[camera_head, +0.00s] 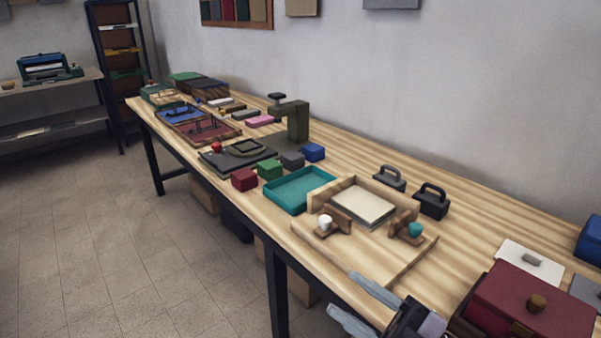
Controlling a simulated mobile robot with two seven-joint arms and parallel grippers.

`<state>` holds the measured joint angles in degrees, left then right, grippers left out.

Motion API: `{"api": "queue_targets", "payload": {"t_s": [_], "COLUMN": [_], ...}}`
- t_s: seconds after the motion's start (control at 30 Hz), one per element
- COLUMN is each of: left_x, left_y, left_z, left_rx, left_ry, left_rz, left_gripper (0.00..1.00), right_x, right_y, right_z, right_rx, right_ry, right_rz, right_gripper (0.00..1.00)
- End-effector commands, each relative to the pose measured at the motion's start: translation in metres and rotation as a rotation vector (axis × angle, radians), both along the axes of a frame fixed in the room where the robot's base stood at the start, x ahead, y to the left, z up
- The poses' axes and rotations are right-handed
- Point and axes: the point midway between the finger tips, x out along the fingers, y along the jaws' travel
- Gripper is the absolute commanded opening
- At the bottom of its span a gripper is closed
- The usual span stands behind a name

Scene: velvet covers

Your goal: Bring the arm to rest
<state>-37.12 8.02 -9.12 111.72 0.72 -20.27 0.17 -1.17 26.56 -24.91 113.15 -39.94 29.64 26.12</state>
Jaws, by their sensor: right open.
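My right gripper (362,305) shows at the bottom edge, right of the middle. Its two grey fingers are spread apart with nothing between them. It is at the front edge of the long wooden table (460,245), in front of a wooden board (335,250) with a framed cream pad. I cannot tell its height above the table. Most of the right arm is out of the picture. My left gripper is not in view.
A dark red box (535,300) with a knob stands close to the right of my gripper. A teal tray (298,190), small coloured blocks (269,168) and two black handled weights (431,202) stand farther back. Bare floor (130,260) lies left of the table.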

Motion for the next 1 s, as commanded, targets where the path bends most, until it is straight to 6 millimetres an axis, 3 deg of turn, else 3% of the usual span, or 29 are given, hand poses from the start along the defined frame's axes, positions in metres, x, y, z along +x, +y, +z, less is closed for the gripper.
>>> {"api": "queue_targets", "payload": {"t_s": [0.1, 0.23, 0.4, 0.5, 0.7, 1.0], "left_x": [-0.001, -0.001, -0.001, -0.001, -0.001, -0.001], "left_y": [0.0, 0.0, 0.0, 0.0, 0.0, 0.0], "left_z": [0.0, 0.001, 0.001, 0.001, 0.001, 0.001], "left_rx": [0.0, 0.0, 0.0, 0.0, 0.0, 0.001], "left_ry": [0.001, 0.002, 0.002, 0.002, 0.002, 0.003], "left_rz": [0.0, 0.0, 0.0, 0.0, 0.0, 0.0], "left_gripper": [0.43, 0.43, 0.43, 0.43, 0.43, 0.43], "right_x": [0.018, 0.014, -0.034, -0.065, -0.096, -0.097], "right_y": [-0.034, -0.075, -0.111, -0.12, -0.125, -0.125], "right_z": [-0.046, -0.12, -0.218, -0.255, -0.283, -0.284], "right_rx": [0.113, 0.162, 0.146, 0.126, 0.104, 0.103], "right_ry": [0.254, 0.571, 0.974, 1.14, 1.286, 1.291], "right_rz": [-0.254, -0.508, -0.736, -0.799, -0.841, -0.841], "right_gripper": [0.46, 0.46, 0.46, 0.46, 0.46, 0.46]}}
